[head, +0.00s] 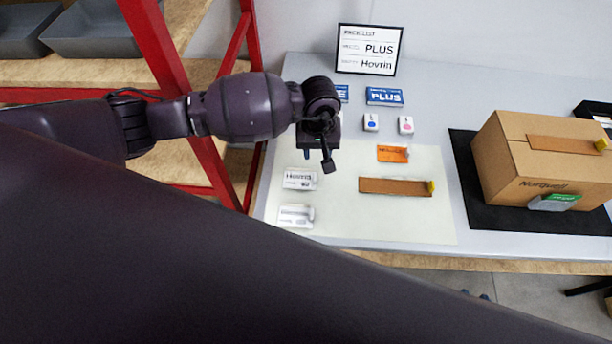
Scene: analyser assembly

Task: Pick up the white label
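Two white labels lie on the pale mat (345,215) at its left side. The farther white label (299,180) carries dark print that looks like "Hovrin". The nearer white label (296,216) has fainter, unreadable print. My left gripper (317,160) points down just beyond the farther label, its fingers apart with nothing visible between them. It appears to be above the mat; the exact height cannot be told. My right gripper is not in view.
An orange label (393,154) and a brown strip with a yellow end (395,187) lie on the mat. Behind are blue PLUS cards (384,97), two small white boxes (371,122) and a framed sign (368,50). A cardboard box (535,155) stands right on a black mat (480,213).

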